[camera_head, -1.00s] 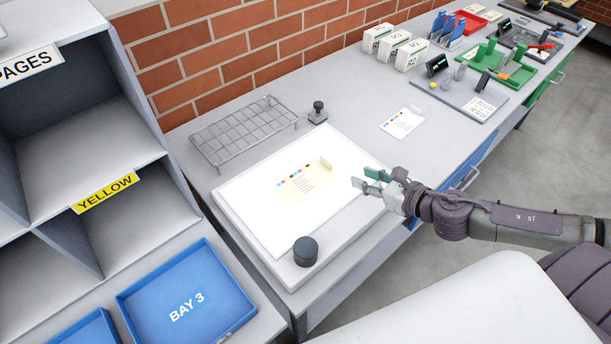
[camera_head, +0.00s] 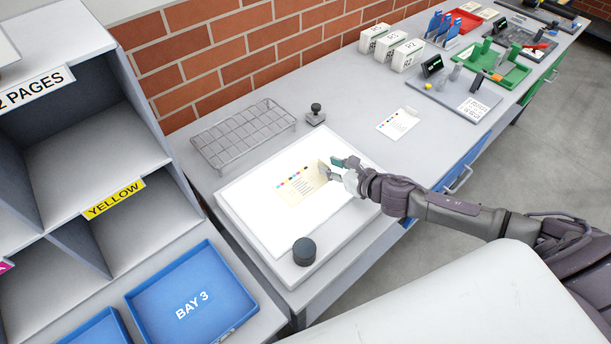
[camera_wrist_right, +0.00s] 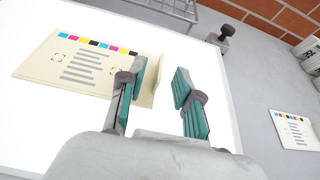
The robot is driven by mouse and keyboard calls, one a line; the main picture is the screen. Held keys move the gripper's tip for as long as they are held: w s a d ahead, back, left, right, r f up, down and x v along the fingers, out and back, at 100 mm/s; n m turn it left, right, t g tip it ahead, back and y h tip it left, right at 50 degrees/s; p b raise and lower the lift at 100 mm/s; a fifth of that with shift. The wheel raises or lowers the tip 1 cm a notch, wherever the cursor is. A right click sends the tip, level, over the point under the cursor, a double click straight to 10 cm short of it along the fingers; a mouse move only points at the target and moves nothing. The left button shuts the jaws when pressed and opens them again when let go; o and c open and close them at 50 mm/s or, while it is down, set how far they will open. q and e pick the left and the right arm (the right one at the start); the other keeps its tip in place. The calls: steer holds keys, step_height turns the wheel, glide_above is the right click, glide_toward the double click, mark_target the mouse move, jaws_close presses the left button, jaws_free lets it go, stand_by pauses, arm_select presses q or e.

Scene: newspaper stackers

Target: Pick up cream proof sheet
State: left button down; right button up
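The cream proof sheet (camera_head: 302,186) lies on the lit white light table (camera_head: 262,226), with color patches along its top edge and a raised flap at its right end. It also shows in the right wrist view (camera_wrist_right: 75,66). My right gripper (camera_head: 332,168) is at the sheet's right end. In the right wrist view its teal-padded fingers (camera_wrist_right: 158,88) are apart, with a clear gap between them. The left finger overlaps the sheet's right end near the flap; the right finger is over bare lit surface. Contact cannot be told. My left gripper is not in view.
A dark round knob (camera_head: 304,251) stands on the light table's front corner. A wire rack (camera_head: 243,133) and a small stamp-like object (camera_head: 316,114) are behind it. A white card (camera_head: 398,122) lies to the right. Blue BAY 3 tray (camera_head: 193,296) and shelving are at left.

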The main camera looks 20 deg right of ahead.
steer(key=shift+w+a+f, duration=0.2)
steer(key=shift+w+f, duration=0.1)
steer(key=shift+w, duration=0.2)
jaws_close()
steer(key=shift+r, duration=0.15)
